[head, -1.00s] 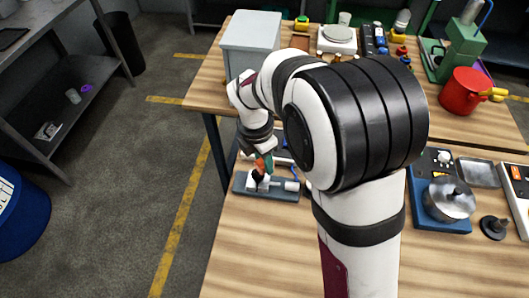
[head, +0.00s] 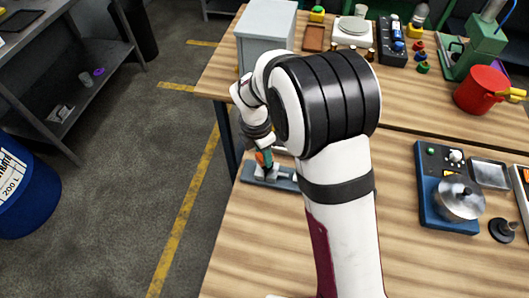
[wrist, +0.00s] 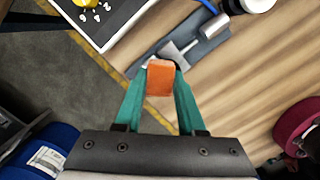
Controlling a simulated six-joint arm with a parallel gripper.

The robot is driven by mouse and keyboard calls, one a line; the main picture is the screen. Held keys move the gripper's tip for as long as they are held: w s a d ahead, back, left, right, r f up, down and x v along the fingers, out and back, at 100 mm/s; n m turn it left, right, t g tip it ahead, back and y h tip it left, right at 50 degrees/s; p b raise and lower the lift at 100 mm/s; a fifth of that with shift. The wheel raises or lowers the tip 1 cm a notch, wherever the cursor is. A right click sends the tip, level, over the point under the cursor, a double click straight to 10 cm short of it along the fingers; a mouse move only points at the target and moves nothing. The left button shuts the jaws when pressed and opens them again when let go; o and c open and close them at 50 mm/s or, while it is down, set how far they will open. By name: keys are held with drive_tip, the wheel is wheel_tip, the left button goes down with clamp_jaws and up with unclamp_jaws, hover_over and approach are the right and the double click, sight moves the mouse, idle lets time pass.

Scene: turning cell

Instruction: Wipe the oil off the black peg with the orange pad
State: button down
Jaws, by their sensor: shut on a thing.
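My gripper (wrist: 160,85) is shut on the orange pad (wrist: 160,78), which sits between its teal fingertips. In the head view the pad (head: 264,158) shows at the end of my downward-pointing gripper, just over a grey-blue fixture (head: 286,182). In the wrist view the fixture (wrist: 208,46) lies beyond the pad and carries a pale metal block, a rod and a grey cylinder. I cannot make out the black peg clearly; it seems hidden behind the pad and fingers. Whether the pad touches anything on the fixture cannot be told. No oil is visible.
A grey box (head: 265,35) stands at the back left. A red pot (head: 481,90), a green machine (head: 480,55) and a white scale (head: 352,33) stand further back. A blue unit (head: 440,215) with a silver pot is at right. The front wood is clear.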

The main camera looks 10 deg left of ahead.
drive_tip(key=shift+s+d+r, duration=0.1)
drive_tip(key=shift+s+d, duration=0.2)
drive_tip(key=shift+d, duration=0.4)
drive_tip(key=shift+s+d, duration=0.3)
drive_tip(key=shift+d, duration=0.35)
wheel_tip(320, 180, up, 8)
